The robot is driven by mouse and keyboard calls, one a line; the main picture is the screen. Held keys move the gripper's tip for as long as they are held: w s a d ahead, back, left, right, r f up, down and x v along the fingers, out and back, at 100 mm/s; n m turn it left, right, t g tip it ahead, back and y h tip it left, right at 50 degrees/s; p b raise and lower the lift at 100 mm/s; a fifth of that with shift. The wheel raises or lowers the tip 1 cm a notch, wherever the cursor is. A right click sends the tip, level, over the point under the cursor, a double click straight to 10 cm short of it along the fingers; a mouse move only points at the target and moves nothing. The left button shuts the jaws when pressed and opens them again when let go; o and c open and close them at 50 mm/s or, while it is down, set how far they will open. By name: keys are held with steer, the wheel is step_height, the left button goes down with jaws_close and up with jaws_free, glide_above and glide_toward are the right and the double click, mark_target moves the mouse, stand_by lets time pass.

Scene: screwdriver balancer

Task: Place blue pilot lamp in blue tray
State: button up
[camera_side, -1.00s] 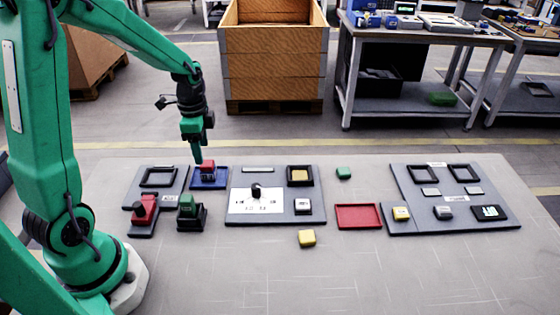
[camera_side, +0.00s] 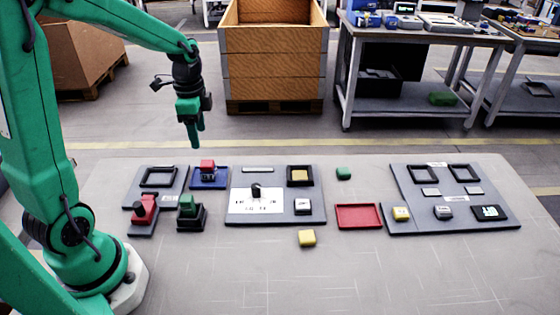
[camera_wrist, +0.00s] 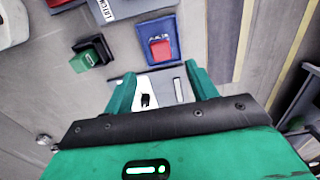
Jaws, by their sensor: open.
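The blue tray (camera_side: 222,183) lies at the back left of the table, and it also shows in the wrist view (camera_wrist: 126,42). A small block with a red top (camera_side: 207,164) and a darker lower part sits inside the tray; its red face shows in the wrist view (camera_wrist: 160,49). I see no lamp that is clearly blue. My gripper (camera_side: 195,143) is raised above and a little behind the tray, apart from the block. In the wrist view my gripper (camera_wrist: 160,80) has its fingers spread, with nothing held between them.
A red switch (camera_side: 144,208) and a green one (camera_side: 189,208) stand in front of the tray. A grey panel (camera_side: 240,213) with a white plate is to its right. A red tray (camera_side: 358,216), yellow block (camera_side: 307,239) and green block (camera_side: 344,173) lie farther right. The front table is clear.

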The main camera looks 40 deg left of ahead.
steer(key=s+d+r+n+t, duration=0.5)
steer(key=s+d+r+n, duration=0.4)
steer(key=s+d+r, duration=0.2)
steer(key=shift+s+d+t, duration=0.3)
steer(key=shift+s+d, duration=0.1)
steer(key=shift+s, duration=0.35)
stand_by(1.0)
